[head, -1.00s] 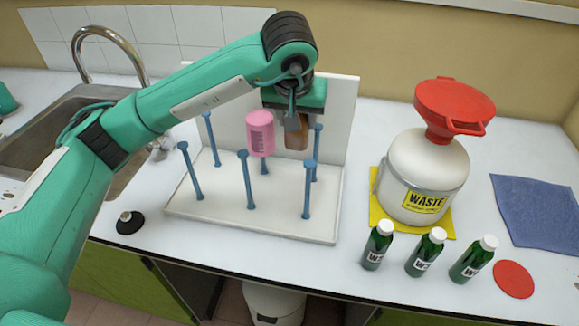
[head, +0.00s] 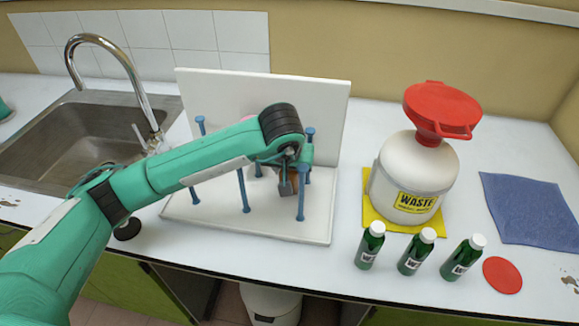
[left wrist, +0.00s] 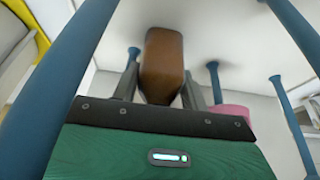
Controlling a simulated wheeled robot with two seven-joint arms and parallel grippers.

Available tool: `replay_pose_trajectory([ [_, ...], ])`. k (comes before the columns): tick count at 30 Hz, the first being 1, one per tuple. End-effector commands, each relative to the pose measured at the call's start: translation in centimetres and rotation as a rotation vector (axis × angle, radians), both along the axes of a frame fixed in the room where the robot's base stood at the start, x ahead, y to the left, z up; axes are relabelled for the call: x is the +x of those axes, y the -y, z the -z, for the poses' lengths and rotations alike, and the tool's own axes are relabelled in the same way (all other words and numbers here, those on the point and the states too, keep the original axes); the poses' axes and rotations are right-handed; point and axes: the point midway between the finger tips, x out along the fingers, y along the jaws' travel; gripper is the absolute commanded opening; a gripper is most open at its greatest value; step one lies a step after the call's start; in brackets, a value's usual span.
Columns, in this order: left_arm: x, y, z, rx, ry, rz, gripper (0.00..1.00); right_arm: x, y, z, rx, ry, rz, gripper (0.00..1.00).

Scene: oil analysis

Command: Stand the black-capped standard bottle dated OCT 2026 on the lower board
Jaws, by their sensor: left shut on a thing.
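My left gripper (head: 288,183) is low over the white pegged board, among its blue pegs. It is shut on a brown bottle (left wrist: 162,60), which shows between the fingers in the left wrist view. No cap, label or date can be read on it, and in the head view my arm hides most of it. The flat lower board (head: 270,221) lies on the counter with a white upright panel (head: 262,95) behind it. A pink bottle (left wrist: 232,112) is partly visible beyond the fingers.
Blue pegs (head: 243,190) stand around the gripper. A waste jug (head: 405,165) with a red funnel (head: 440,108) stands right of the board. Several green bottles (head: 416,250) stand in front of it. A sink (head: 70,140) is at the left.

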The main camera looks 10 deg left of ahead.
Motion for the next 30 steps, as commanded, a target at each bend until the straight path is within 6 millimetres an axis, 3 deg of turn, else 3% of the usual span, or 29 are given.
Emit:
replay_pose_trajectory([
  [9,0.0,0.0,0.3,0.000,0.002,0.000,0.18,0.3,-0.1,0.3,0.001,0.002,0.000,0.36],
  [10,0.0,0.0,0.2,0.000,0.001,0.000,0.50,0.5,-0.2,0.1,0.002,0.004,0.000,0.36],
  [12,0.0,0.0,0.2,0.000,0.001,0.000,0.64,0.9,-0.3,-0.1,0.003,0.012,0.000,0.36],
  [13,0.0,0.0,0.2,0.000,0.001,0.000,0.66,1.0,-0.3,-0.2,0.004,0.013,0.000,0.36],
  [25,0.0,0.0,-0.4,-0.001,0.001,0.000,0.66,0.3,-0.3,-0.4,0.005,0.008,0.000,0.36],
  [30,-1.2,-0.1,-3.3,0.001,0.006,0.002,0.66,-0.5,-0.2,0.6,0.001,-0.011,0.002,0.36],
])
